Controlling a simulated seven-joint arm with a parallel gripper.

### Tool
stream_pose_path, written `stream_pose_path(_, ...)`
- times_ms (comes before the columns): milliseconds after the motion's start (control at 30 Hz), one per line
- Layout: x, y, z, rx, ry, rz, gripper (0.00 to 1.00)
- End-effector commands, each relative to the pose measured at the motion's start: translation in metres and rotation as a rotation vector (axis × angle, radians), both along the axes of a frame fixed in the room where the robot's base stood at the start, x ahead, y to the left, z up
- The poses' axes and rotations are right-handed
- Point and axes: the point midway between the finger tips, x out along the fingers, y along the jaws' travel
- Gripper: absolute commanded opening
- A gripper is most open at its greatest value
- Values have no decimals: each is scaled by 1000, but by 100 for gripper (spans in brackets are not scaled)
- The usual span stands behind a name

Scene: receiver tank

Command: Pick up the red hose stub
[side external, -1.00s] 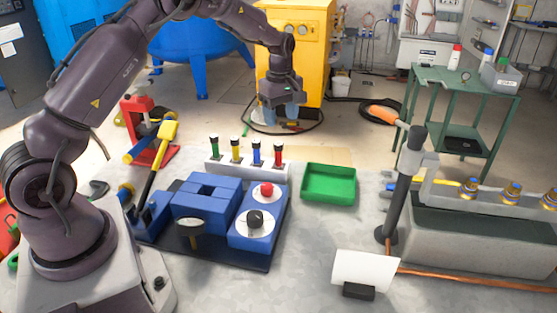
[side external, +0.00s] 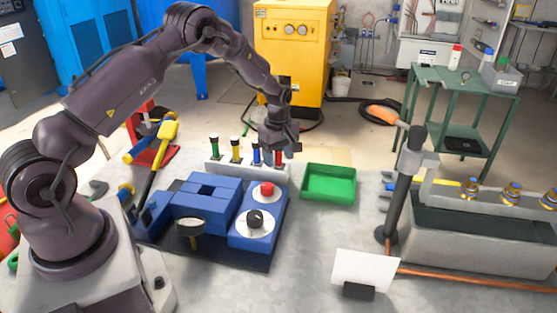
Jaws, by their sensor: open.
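The red hose stub (side external: 279,158) stands upright at the right end of a pale rack (side external: 220,167), beside blue, yellow and green stubs. My gripper (side external: 282,155) points down at the red stub, with its fingers at the stub's upper part. The gripper is open. The fingers partly hide the top of the red stub, and I cannot tell whether they touch it. The blue stub (side external: 256,156) is close to the left of the gripper.
A green tray (side external: 329,198) lies empty just right of the rack. A blue device with a red button (side external: 266,189) and a black knob sits in front. A grey post (side external: 396,205) with an orange-handled tool stands further right.

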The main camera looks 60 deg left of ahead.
Motion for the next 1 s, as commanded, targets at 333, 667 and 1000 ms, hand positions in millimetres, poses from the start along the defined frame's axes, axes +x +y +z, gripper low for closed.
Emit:
stream_pose_path(333, 0, 0, 1, 0, -1, -1, 10)
stream_pose_path(667, 1, 0, 2, 0, -1, -1, 0)
stream_pose_path(1000, 1, 0, 35, 1, -4, -2, 0)
